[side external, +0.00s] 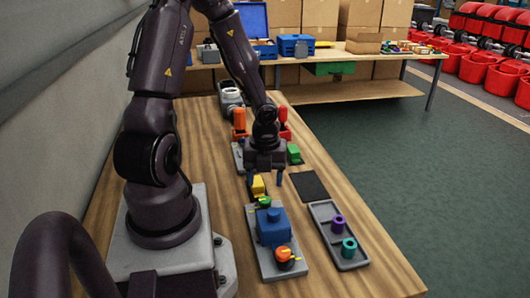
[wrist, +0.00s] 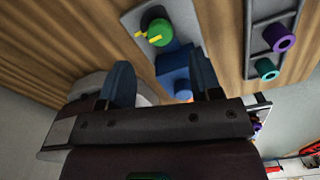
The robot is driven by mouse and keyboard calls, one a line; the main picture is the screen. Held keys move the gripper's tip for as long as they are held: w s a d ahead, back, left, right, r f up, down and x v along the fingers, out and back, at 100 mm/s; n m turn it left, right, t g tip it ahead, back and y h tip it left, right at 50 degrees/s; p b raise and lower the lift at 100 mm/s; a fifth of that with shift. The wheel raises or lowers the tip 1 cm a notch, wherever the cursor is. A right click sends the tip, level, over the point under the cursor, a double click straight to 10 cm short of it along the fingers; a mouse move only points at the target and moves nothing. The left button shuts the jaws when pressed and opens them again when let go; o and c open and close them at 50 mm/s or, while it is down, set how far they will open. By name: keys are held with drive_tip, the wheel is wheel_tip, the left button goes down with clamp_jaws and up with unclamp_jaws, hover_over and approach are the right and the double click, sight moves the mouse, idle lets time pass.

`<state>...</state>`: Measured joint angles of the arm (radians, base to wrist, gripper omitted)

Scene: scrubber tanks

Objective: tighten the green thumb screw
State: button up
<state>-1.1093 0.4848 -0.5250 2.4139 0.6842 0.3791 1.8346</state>
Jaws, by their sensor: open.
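The green thumb screw (side external: 263,202) sits at the far end of a grey plate (side external: 262,268), behind a blue block (side external: 272,226). In the wrist view the green thumb screw (wrist: 160,33) is a round green knob with yellow marks, on the grey plate beyond the blue block (wrist: 174,68). My gripper (side external: 266,184) is open, above and close to the screw's end of the plate in the side view. In the wrist view the two fingers of my gripper (wrist: 160,78) are apart, with the screw beyond their tips. I see no contact with the screw.
An orange knob with a yellow pointer (side external: 285,255) is at the plate's near end. A grey tray (side external: 324,222) holds a purple ring (side external: 338,222) and a teal ring (side external: 349,246). A dark mat (side external: 309,186) lies right of my gripper. Orange and red parts stand behind.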

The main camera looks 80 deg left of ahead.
wheel_tip(320, 180, up, 7)
drive_tip(key=shift+r, duration=0.2)
idle(0.6)
wheel_tip(320, 180, up, 8)
drive_tip(key=n+y, duration=0.1)
drive_tip(key=n, duration=2)
hover_over(262, 201)
drive_tip(key=d, duration=0.5)
drive_tip(key=s+d+r+t+h, duration=0.1)
drive_tip(key=d+r+t, duration=0.4)
drive_tip(key=d+r, duration=0.4)
drive_tip(key=shift+d+r+t, duration=0.2)
drive_tip(key=shift+d+t, duration=0.1)
drive_tip(key=shift+d, duration=0.15)
